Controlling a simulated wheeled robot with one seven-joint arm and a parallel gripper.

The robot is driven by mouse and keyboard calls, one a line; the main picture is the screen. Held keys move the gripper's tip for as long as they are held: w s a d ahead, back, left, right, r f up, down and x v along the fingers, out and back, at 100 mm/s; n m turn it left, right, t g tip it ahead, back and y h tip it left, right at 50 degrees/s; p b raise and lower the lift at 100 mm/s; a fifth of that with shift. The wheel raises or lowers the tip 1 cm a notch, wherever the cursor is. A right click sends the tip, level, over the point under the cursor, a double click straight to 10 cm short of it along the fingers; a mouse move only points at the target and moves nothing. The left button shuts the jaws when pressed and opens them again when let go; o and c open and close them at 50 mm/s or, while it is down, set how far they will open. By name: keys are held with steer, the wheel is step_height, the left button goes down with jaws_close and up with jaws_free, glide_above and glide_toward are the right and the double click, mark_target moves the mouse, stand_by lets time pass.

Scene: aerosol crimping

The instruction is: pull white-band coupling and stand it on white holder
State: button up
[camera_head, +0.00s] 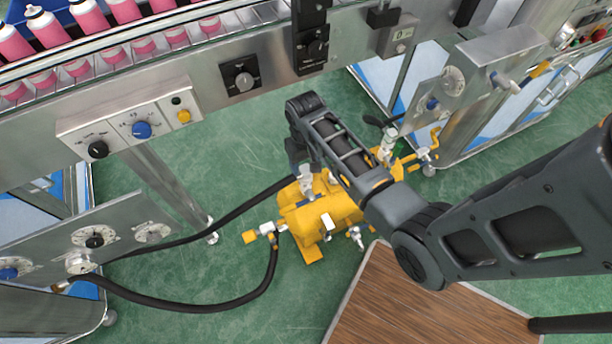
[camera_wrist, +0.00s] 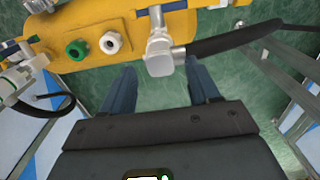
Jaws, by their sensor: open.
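A silver elbow coupling (camera_wrist: 160,55) stands on the yellow unit (camera_wrist: 75,18), with a black hose (camera_wrist: 235,38) leading right from it. A pale sleeve shows where the hose joins, but I cannot make out a clear white band. My gripper (camera_wrist: 158,72) is open and empty; in the wrist view its two dark fingers lie to either side of the coupling's lower end, with no contact visible. A white round fitting (camera_wrist: 110,43), possibly the white holder, sits left of the coupling, beside a green one (camera_wrist: 77,50). The head view shows this silver coupling (camera_head: 306,183) beside my arm.
A second coupling (camera_head: 267,229) with a hose (camera_head: 190,304) is on the unit's left side. A steel conveyor (camera_head: 150,90) carrying pink cans runs along the back. A wooden board (camera_head: 400,305) lies in front.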

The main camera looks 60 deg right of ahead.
mark_target(305, 168)
steer(key=shift+f+b, duration=0.7)
steer(key=shift+f, duration=1.3)
steer(key=shift+p, duration=0.5)
jaws_close()
steer(key=shift+r, duration=0.1)
steer(key=shift+r+p, duration=2.95)
steer(key=shift+p, duration=0.05)
